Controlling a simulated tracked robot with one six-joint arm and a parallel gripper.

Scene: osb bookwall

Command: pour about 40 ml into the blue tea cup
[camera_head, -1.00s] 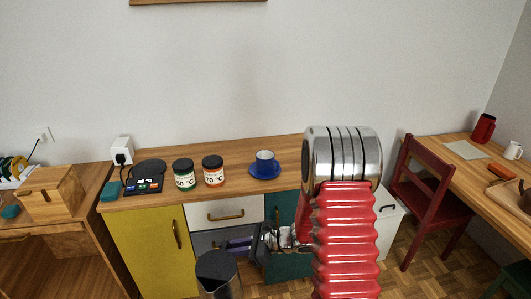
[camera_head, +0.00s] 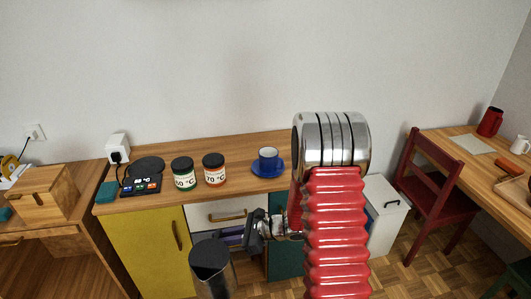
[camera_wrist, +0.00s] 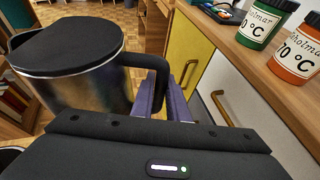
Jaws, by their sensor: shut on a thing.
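The blue tea cup (camera_head: 268,158) stands upright on a blue saucer (camera_head: 278,173) on the wooden counter, left of my red arm. My gripper (camera_head: 236,235) is in front of the cabinets, below counter height. Its purple fingers (camera_wrist: 168,103) are shut on the black handle (camera_wrist: 157,68) of a steel kettle with a black lid. In the wrist view the kettle (camera_wrist: 90,88) fills the upper left. Its contents are hidden by the lid.
A black kettle base (camera_head: 143,180) with a lit panel is further left. A wooden box (camera_head: 42,193) and red chair (camera_head: 433,190) flank the counter. Counter in front of the jars is narrow.

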